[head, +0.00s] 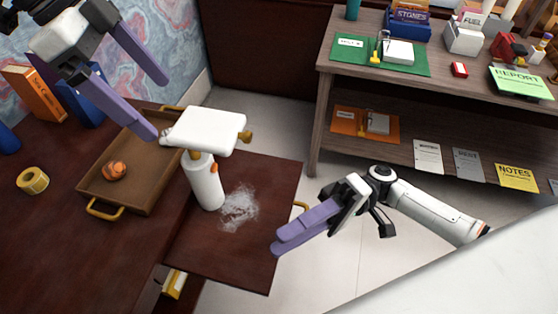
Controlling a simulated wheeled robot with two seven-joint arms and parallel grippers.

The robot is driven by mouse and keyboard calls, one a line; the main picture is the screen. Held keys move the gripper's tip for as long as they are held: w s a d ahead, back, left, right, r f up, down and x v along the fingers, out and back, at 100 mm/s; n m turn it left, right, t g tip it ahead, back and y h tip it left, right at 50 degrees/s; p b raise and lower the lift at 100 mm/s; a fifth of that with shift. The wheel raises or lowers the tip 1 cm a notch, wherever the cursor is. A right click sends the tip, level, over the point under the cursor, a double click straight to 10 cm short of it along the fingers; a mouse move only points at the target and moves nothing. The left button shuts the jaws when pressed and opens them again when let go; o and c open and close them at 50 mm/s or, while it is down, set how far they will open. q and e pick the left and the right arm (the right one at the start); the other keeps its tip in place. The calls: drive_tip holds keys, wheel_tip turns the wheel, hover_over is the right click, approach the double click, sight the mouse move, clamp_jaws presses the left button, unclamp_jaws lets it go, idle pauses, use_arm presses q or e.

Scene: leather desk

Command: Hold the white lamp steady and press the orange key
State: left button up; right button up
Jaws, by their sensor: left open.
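The white lamp (206,186) stands upright on the leather desk, with a broad flat white head (208,130) on top. A small orange key (213,168) sits on the right side of its neck, below the head. My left gripper (158,108) is open and empty at the upper left of the lamp. Its lower fingertip appears beside the head's left end; I cannot tell whether they touch. My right gripper (276,245) is to the right of the lamp, apart from it, near the desk's right edge. Its two fingers lie together with nothing visible between them.
A brown tray (143,135) holding a small orange-brown object (114,171) is left of the lamp. A yellow tape roll (33,181) and books (36,94) are further left. A pale powdery patch (239,208) lies right of the lamp. A cluttered shelf (322,95) stands behind.

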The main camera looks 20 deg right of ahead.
use_arm(q)
hover_over(201, 171)
drive_tip(key=w, duration=0.3)
drive_tip(key=f, duration=0.9)
drive_tip(key=shift+s+a+f, duration=0.1)
drive_tip(key=shift+s+f, duration=0.1)
drive_tip(key=shift+f, duration=0.05)
use_arm(e)
drive_tip(key=w+d+m+t+h, duration=0.1)
drive_tip(key=w+d+m+t, duration=0.1)
drive_tip(key=w+t, duration=0.3)
drive_tip(key=w+d+m+t+h, duration=0.1)
drive_tip(key=w+m+t, duration=0.2)
drive_tip(key=w, duration=0.7)
drive_tip(key=shift+d+t+h, duration=0.4)
drive_tip(key=shift+t, duration=0.5)
drive_tip(key=shift+f, duration=0.1)
use_arm(q)
drive_tip(key=c, duration=1.4)
drive_tip(key=shift+o, duration=0.2)
use_arm(e)
clamp_jaws()
